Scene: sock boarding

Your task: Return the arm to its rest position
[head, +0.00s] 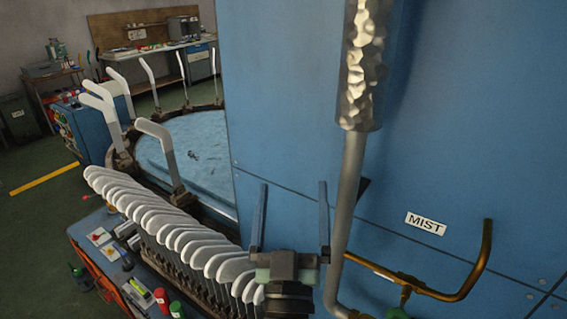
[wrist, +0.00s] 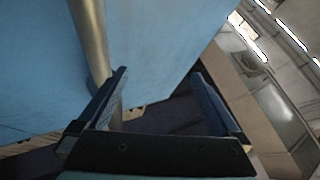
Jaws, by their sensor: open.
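My gripper (head: 292,220) is at the lower middle of the head view, its two long fingers pointing up and spread apart with nothing between them. It stands in front of a blue machine housing (head: 290,110). In the wrist view my gripper (wrist: 160,100) also shows open and empty, with the blue housing (wrist: 150,40) beyond it. A metal pipe (head: 352,190) rises just right of the fingers in the head view. In the wrist view the pipe (wrist: 95,40) passes behind the left finger; whether they touch cannot be told.
A row of white sock boards (head: 165,215) stands close left of my gripper. More boards (head: 160,150) stand around a round blue table (head: 205,150). A brass pipe (head: 455,295) and a MIST label (head: 426,223) are at right. Open floor (head: 40,220) lies far left.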

